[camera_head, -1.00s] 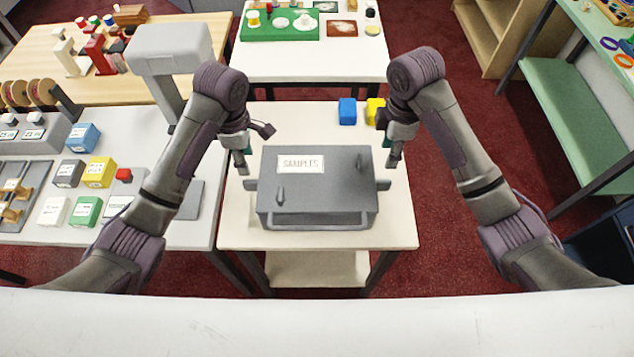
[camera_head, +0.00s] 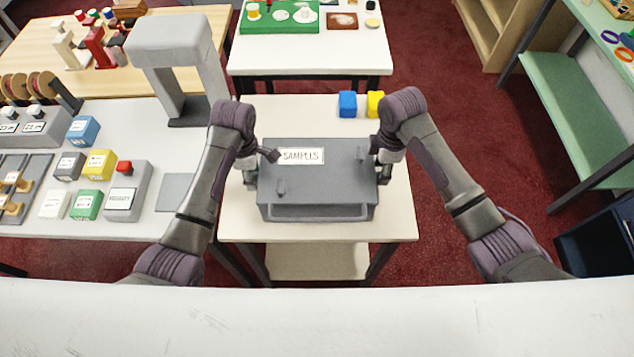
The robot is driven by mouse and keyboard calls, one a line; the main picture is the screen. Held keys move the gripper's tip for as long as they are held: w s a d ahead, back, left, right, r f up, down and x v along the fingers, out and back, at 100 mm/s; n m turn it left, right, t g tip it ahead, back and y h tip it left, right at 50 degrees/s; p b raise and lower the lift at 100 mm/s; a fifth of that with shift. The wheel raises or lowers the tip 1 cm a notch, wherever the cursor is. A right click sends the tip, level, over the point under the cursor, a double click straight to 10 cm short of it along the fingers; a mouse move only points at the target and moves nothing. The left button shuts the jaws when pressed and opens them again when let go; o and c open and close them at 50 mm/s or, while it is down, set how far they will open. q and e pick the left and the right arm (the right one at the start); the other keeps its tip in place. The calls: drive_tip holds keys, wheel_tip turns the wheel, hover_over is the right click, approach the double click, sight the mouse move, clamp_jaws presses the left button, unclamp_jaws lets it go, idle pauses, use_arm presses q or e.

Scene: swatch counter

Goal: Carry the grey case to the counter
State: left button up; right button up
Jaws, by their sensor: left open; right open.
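The grey case (camera_head: 318,194) with the white SAMPLES label sits flat on a small cream table (camera_head: 396,219). It has a bar handle along its front and two small latches on its lid. My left gripper (camera_head: 250,178) is at the case's left end, over the side grip, which it mostly hides. My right gripper (camera_head: 383,174) is at the right end in the same way. Both are open; their fingertips are small and partly hidden, and I cannot tell whether they touch the case.
Blue (camera_head: 347,104) and yellow (camera_head: 375,103) blocks stand behind the case. A grey counter (camera_head: 142,226) on the left holds coloured boxes and a grey stand (camera_head: 176,60). Another white table (camera_head: 310,61) with a green tray is behind.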

use_arm(q)
drive_tip(key=shift+f, duration=1.75)
use_arm(e)
drive_tip(key=shift+f, duration=1.8)
use_arm(q)
drive_tip(key=shift+c, duration=0.4)
use_arm(e)
drive_tip(key=shift+c, duration=0.4)
use_arm(q)
drive_tip(key=c, duration=0.8)
use_arm(e)
drive_tip(key=c, duration=0.8)
drive_tip(key=shift+r, duration=0.1)
